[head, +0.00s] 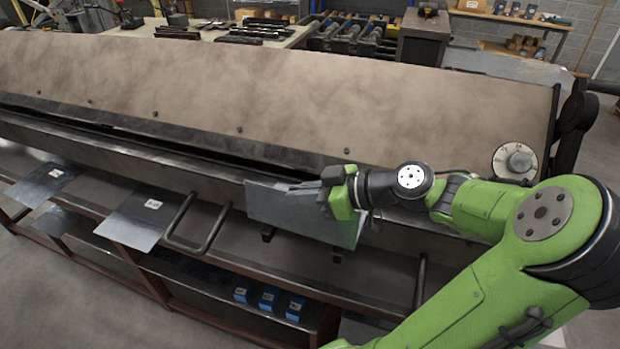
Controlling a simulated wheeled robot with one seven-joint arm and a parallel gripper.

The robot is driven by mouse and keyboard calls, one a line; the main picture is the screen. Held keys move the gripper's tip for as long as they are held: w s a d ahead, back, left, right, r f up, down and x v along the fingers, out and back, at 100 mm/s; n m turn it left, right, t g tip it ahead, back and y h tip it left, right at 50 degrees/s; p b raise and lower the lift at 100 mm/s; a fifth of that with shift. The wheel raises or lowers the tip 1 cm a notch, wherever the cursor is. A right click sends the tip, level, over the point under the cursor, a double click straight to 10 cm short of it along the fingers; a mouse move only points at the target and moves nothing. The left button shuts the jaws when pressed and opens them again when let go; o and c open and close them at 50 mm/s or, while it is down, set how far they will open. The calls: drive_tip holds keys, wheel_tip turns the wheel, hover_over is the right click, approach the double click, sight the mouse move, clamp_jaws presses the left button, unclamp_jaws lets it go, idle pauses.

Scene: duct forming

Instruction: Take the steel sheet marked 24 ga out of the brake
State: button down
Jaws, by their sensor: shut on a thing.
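A grey steel sheet (290,212) hangs tilted at the front of the brake (250,85), just right of the picture's middle. Its face shows no mark that I can read. My gripper (325,193) is shut on this sheet near its upper right part. The sheet's top edge lies close below the brake's dark jaw gap; I cannot tell whether any of it is still inside. Two other sheets with white labels, a middle one (135,225) and a far left one (38,188), lie on the front ledge. Their labels are too small to read.
A U-shaped handle (205,240) sticks out left of the held sheet. Small blue boxes (268,298) stand on the lower shelf. A dial (515,161) sits at the brake's right end. Benches with tools stand behind. Floor is open at the front left.

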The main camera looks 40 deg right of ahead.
drive_tip(key=shift+s+a, duration=0.15)
drive_tip(key=shift+a, duration=0.2)
drive_tip(key=shift+d, duration=0.1)
drive_tip(key=shift+w+d, duration=0.5)
drive_tip(key=shift+d, duration=0.4)
drive_tip(key=shift+a, duration=0.1)
